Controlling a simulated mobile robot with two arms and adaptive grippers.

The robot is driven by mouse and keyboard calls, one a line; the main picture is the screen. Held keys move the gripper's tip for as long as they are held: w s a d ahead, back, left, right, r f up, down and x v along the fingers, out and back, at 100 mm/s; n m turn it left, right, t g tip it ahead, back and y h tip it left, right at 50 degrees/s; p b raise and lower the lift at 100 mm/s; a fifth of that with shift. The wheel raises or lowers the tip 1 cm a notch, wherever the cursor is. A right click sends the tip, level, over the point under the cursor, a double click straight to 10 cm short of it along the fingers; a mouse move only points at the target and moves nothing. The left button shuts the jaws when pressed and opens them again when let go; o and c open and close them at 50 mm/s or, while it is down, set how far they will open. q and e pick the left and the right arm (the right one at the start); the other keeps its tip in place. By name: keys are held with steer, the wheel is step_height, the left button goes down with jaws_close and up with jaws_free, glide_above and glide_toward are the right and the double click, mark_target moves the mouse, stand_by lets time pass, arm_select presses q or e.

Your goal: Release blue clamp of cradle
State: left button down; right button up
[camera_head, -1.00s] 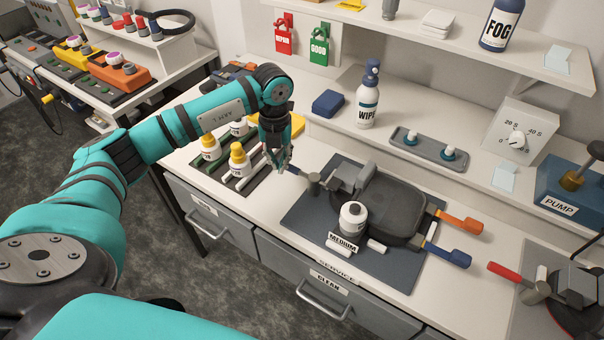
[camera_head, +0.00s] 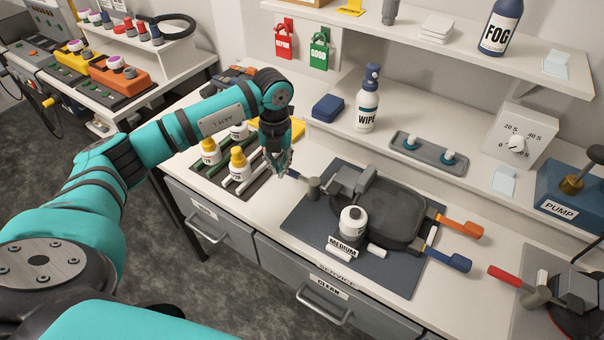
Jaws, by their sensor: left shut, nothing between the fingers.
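The cradle (camera_head: 399,205) is a dark rounded body on a blue-grey mat (camera_head: 310,226) on the bench. Its blue clamp lever (camera_head: 452,260) sticks out at the lower right, with a pale section between it and the body. An orange lever (camera_head: 461,227) sticks out just above it. My left gripper (camera_head: 281,174) is shut and empty, pointing down beside the dark handle tip at the mat's upper left. It is well left of the blue clamp; whether it touches the handle tip is unclear. My right gripper is not in view.
A tray of bottles (camera_head: 205,181) lies left of the gripper. The WIPE bottle (camera_head: 366,112) stands behind. A red-handled fixture (camera_head: 506,276) sits right of the blue lever, with some bare bench between.

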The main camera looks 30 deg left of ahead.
arm_select(q)
steer(key=shift+f, duration=0.2)
steer(key=shift+f+b, duration=0.6)
steer(key=shift+b, duration=0.05)
steer(key=shift+s+f+b, duration=0.2)
steer(key=shift+f+b, duration=0.1)
steer(key=shift+f, duration=0.1)
steer(key=shift+w+f+b, duration=0.1)
steer(key=shift+f+b, duration=0.4)
steer(key=shift+f, duration=0.25)
steer(key=shift+w, duration=0.15)
